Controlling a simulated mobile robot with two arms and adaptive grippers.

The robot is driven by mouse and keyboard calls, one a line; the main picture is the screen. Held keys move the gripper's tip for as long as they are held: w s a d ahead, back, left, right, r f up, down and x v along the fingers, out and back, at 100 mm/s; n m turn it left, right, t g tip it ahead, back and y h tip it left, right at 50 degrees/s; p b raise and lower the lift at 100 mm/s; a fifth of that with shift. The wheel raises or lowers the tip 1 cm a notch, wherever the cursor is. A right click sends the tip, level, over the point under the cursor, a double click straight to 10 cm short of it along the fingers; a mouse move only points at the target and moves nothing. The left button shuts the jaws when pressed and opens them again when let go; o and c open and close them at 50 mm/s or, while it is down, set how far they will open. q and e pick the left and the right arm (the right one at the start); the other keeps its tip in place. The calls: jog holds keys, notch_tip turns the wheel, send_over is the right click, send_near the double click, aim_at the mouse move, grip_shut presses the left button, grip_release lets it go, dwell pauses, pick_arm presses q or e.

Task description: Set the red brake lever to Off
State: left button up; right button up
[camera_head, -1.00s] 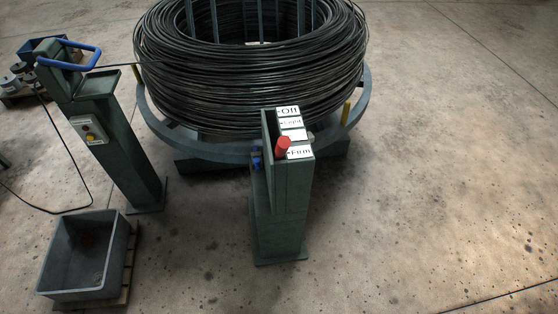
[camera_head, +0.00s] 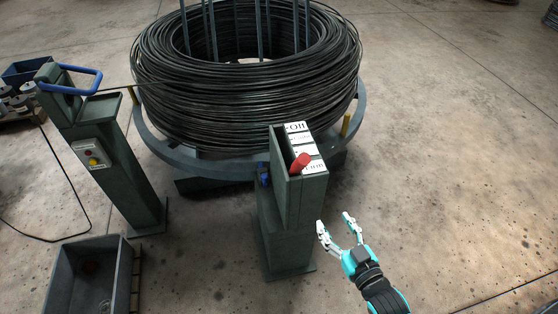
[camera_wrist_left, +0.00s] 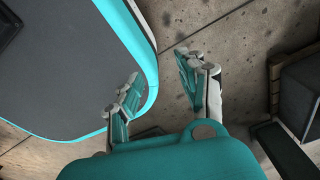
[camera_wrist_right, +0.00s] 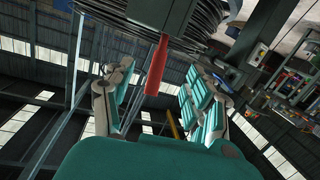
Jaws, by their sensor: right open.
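The red brake lever (camera_head: 300,162) stands out of the top of a green post (camera_head: 283,220), beside white label plates. The far plate reads Off (camera_head: 296,127); the near one reads Firm, partly covered by the lever. The lever sits by the Firm end. My right gripper (camera_head: 336,222) is open and empty, to the right of the post and nearer to me, apart from the lever. In the right wrist view the red lever (camera_wrist_right: 155,70) shows ahead, between and beyond the open fingers. My left gripper (camera_wrist_left: 165,90) is open and empty over the floor, beside my own base.
A large coil of black wire (camera_head: 245,90) on a grey ring stand is behind the post. A green pedestal (camera_head: 120,165) with a blue handle and a button box stands at left, with a grey bin (camera_head: 90,280) before it. The floor at right is clear.

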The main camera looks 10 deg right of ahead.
notch_tip(320, 180, up, 5)
jog(key=a+t, duration=0.1)
jog(key=a, duration=0.1)
pick_arm(q)
jog(key=shift+r+p, duration=0.8)
jog(key=shift+r, duration=0.05)
pick_arm(e)
send_near(300, 171)
jog(key=shift+y, duration=0.3)
jog(key=w+r, duration=0.1)
jog(key=w, duration=0.2)
jog(key=w+a+r, duration=0.1)
jog(key=w, duration=0.2)
jog(key=w+r, duration=0.1)
jog(key=w, duration=0.3)
jog(key=shift+a, duration=0.4)
jog(key=shift+c, duration=0.4)
grip_shut()
